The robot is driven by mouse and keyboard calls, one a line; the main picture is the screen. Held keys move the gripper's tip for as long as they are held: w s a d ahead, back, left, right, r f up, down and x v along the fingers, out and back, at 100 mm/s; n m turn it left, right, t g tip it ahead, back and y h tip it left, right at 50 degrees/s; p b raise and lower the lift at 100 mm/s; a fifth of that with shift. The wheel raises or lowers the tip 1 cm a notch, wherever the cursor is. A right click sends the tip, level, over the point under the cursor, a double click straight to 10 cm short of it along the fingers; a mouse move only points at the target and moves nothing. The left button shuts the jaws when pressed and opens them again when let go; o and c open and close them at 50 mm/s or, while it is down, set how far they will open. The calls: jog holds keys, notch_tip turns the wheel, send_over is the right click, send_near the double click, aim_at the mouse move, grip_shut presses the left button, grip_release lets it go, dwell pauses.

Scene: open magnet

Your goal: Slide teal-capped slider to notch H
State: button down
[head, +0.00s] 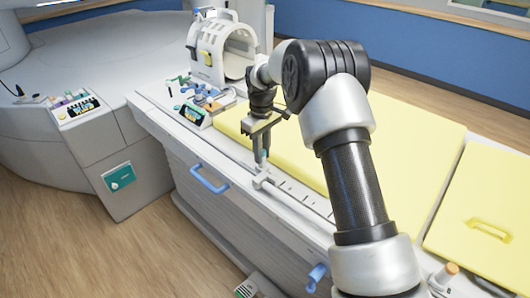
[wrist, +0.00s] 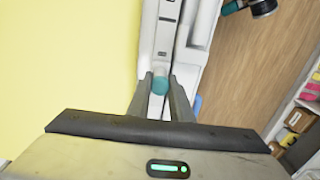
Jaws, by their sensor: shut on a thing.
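The teal-capped slider (wrist: 160,85) sits between my fingers in the wrist view. My gripper (wrist: 160,92) is shut on its teal cap, with one finger on each side. In the head view my gripper (head: 262,158) points down at the slider, on the pale slotted rail (head: 308,196) along the table's near edge. The rail has dark notch marks running toward the lower right. No notch letters can be read, so I cannot tell which mark is H. My fingers hide part of the slider.
A yellow pad (head: 425,130) lies beside the rail. A blue handle (head: 210,182) sticks out from the table's side below the gripper, and another blue handle (head: 316,277) is lower right. A small control panel (head: 194,115) and a white head coil (head: 207,58) stand behind.

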jog(key=shift+w+a+r, duration=0.1)
jog(key=shift+w+a, duration=0.05)
jog(key=shift+a, duration=0.1)
jog(key=c, duration=1.6)
grip_release()
notch_tip(320, 180, up, 17)
jog(key=shift+r+p, duration=0.2)
jog(key=shift+p, duration=0.45)
